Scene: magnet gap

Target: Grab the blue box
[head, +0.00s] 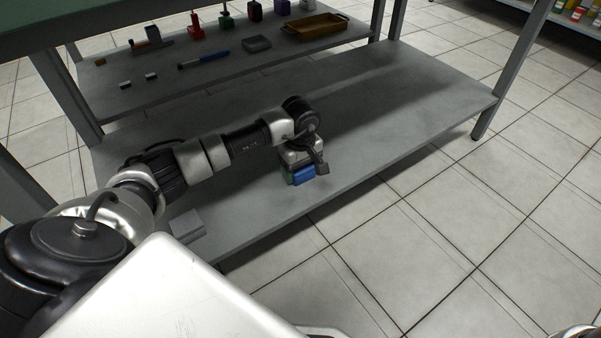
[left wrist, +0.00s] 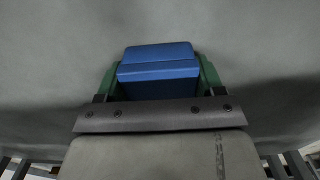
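The blue box (head: 304,175) is at the front edge of the grey lower shelf, under my left gripper (head: 299,170). In the left wrist view the blue box (left wrist: 158,70) sits between the green fingers of my left gripper (left wrist: 160,78). The fingers lie close along both its sides with no clear gap, so the gripper looks shut on it. The box's lower end is hidden behind the gripper's dark plate. I cannot tell whether the box is lifted off the shelf. My right gripper is not in view.
The lower shelf (head: 400,100) is bare to the right of my left arm. A small grey block (head: 187,225) lies near its front left. Behind are a wooden tray (head: 315,27), a grey tray (head: 257,44) and several small items. A table leg (head: 512,68) stands at right.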

